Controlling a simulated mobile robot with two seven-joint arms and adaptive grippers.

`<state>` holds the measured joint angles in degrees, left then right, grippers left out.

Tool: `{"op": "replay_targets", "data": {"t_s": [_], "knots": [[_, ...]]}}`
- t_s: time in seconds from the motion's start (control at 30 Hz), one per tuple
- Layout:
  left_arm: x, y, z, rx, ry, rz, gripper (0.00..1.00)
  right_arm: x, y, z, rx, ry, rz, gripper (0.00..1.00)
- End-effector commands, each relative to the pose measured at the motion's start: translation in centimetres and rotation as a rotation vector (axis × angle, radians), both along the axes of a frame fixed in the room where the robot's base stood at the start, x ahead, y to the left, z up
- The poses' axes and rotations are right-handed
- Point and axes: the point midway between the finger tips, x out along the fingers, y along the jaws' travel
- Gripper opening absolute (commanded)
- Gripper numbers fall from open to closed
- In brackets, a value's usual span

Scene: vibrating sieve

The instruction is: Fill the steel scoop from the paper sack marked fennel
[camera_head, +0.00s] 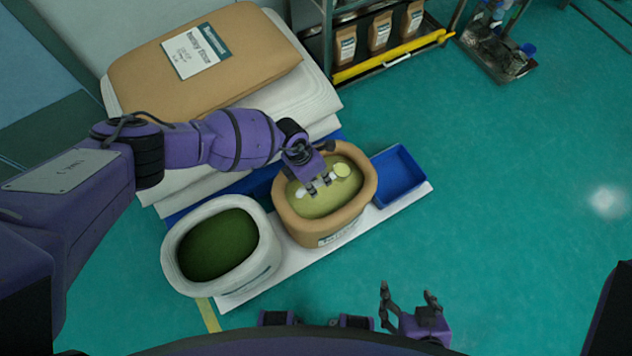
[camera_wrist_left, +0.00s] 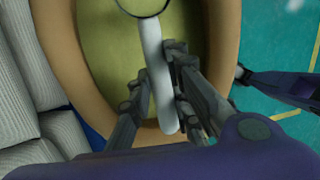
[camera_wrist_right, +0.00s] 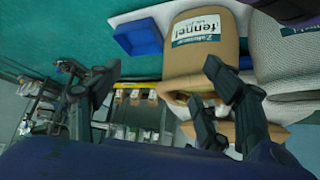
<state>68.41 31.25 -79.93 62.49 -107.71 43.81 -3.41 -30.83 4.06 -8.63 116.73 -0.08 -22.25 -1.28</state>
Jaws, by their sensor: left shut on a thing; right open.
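The brown paper sack (camera_head: 368,181) stands open with yellow-green contents; its label reads fennel in the right wrist view (camera_wrist_right: 215,48). My left gripper (camera_head: 319,184) is over the sack's mouth, shut on the scoop's pale handle (camera_wrist_left: 153,52). The scoop's round bowl (camera_head: 342,171) lies at or just above the contents, inside the rim; its upper part is cut off in the left wrist view (camera_wrist_left: 142,10). I cannot tell how full it is. My right gripper (camera_head: 408,292) is open and empty, apart from the sack, over the floor side.
A white sack (camera_head: 262,262) with dark green contents stands left of the fennel sack. A blue tray (camera_head: 402,178) lies to its right. Stacked sacks (camera_head: 215,60) rise behind my left arm. A rack with a yellow bar (camera_head: 390,56) stands at the back. Floor at right is clear.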

Motion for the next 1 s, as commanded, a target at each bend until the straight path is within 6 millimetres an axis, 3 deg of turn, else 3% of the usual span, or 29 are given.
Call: {"op": "replay_targets", "data": {"t_s": [1.0], "knots": [[0.2,0.0,8.6,0.0,-0.004,0.0,0.0,2.5,-0.3,6.5,0.009,-0.072,-0.017,0.71]]}}
